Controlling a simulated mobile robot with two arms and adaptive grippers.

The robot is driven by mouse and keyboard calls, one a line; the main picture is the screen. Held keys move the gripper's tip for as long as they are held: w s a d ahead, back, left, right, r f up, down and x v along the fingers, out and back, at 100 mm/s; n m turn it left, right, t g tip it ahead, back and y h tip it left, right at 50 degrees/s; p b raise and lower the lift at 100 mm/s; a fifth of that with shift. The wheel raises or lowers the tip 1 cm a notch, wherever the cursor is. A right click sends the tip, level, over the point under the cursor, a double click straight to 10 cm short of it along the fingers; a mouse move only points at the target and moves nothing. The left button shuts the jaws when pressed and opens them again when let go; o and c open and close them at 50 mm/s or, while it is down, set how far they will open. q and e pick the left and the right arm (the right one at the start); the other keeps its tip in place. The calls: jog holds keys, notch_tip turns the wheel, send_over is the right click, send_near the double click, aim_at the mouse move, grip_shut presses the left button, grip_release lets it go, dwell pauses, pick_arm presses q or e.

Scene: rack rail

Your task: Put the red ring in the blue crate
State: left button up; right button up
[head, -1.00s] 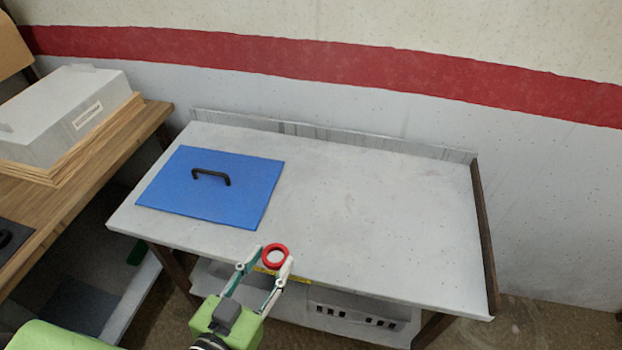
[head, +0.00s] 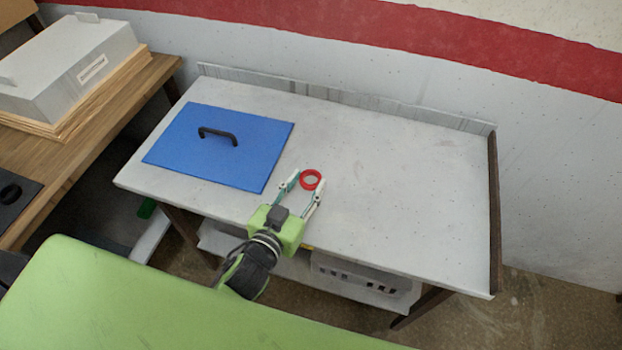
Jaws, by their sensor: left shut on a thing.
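The red ring (head: 311,171) is between the fingertips of my left gripper (head: 306,184), which is shut on it. Gripper and ring are over the near middle part of the grey table; I cannot tell how high above the top they are. A flat blue panel with a black handle (head: 218,147) is on the left part of the table. It looks like a lid, and whether a blue crate is under it I cannot tell. My right gripper is not in view.
The right half of the grey table (head: 410,190) is clear. A low rail (head: 350,104) runs along its back edge. A grey box (head: 392,284) is on the shelf below. A wooden bench (head: 100,135) with a pale case (head: 70,66) stands at the left.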

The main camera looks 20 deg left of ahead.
aim_at(306, 189)
pick_arm(q)
jog(key=w, duration=0.1)
jog(key=w+f, duration=0.1)
jog(key=f, duration=0.1)
jog(key=shift+w+d, duration=0.25)
jog(key=shift+w, duration=0.15)
jog(key=shift+w+f, duration=0.15)
jog(key=shift+f, duration=0.15)
jog(key=o, duration=1.1)
jog(key=shift+s, duration=0.2)
